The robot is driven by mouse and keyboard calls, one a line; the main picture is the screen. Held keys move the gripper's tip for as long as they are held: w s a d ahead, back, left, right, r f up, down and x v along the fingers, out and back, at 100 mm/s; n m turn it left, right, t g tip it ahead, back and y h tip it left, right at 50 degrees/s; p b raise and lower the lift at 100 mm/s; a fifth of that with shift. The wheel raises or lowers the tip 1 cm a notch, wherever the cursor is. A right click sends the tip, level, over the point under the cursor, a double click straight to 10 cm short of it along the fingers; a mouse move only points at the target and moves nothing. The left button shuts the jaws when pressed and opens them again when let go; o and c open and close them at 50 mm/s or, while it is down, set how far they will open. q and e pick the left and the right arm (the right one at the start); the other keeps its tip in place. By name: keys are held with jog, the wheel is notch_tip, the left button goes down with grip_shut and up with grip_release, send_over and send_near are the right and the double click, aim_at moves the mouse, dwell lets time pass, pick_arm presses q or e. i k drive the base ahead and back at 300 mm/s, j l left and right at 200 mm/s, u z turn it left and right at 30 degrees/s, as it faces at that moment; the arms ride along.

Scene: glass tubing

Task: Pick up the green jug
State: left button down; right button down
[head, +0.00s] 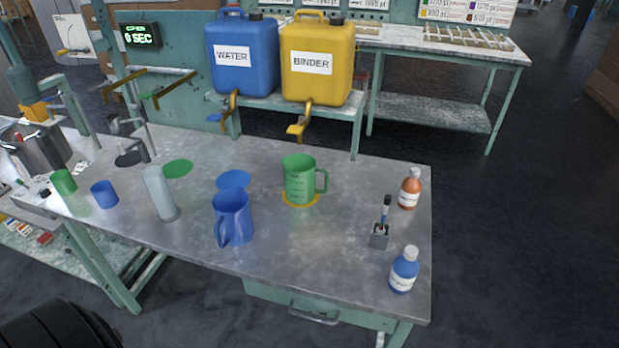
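The green jug (299,181) stands upright on the grey metal table (330,245), right of the middle. It sits on a yellow round mark (287,201), and its handle points right. Neither of my grippers shows in the head view, and nothing touches the jug.
A blue jug (233,219) stands front-left of the green jug, with a clear cylinder (160,194) further left. An orange bottle (410,189), a small holder (379,237) and a blue bottle (404,270) stand right. Taps of the water tank (243,58) and binder tank (317,65) hang behind.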

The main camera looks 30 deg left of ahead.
aim_at(307, 180)
jog(key=u, duration=2.55)
jog(key=z, duration=1.55)
jog(key=i+j+u, duration=0.45)
jog(key=k+j, duration=0.05)
